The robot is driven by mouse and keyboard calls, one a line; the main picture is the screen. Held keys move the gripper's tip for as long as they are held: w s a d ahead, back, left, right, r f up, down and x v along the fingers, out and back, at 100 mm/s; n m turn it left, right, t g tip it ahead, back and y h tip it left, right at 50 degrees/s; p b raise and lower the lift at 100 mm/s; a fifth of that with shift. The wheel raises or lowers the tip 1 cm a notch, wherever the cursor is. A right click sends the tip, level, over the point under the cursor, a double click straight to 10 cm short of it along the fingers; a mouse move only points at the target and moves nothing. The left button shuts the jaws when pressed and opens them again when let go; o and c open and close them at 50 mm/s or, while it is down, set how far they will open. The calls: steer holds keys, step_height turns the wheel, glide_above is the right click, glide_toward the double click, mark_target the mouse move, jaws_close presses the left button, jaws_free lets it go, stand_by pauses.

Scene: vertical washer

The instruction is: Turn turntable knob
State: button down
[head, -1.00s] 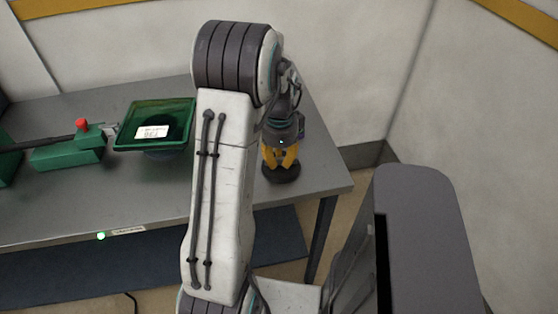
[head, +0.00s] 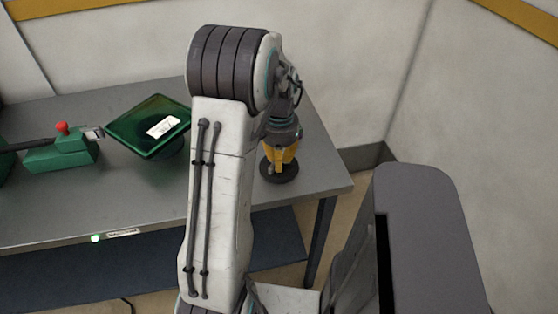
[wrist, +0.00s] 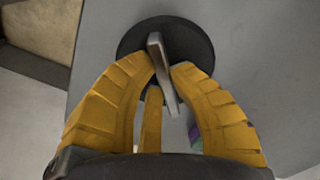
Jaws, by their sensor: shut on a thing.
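The turntable knob is a black round disc with an upright grey handle (wrist: 159,70) across it, seen in the wrist view. In the head view its dark disc (head: 280,174) sits on the table near the right edge. My gripper (wrist: 163,75) has yellow fingers shut on the handle from both sides; the gripper (head: 279,160) points down at the knob in the head view. The green square tray (head: 136,121) stands left of my arm, turned and tilted, with a white label (head: 163,127) on it. My arm hides part of the table between tray and knob.
A green block with a red button (head: 62,128) and a dark rod stands at the left of the grey table (head: 110,210). A green light (head: 95,239) shows on the table's front edge. Walls stand behind and to the right.

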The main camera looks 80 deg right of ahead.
steer(key=shift+f+n, duration=0.1)
steer(key=shift+n, duration=1)
steer(key=c, duration=1.1)
jaws_free()
step_height(320, 180, up, 12)
steer(key=shift+r, duration=0.1)
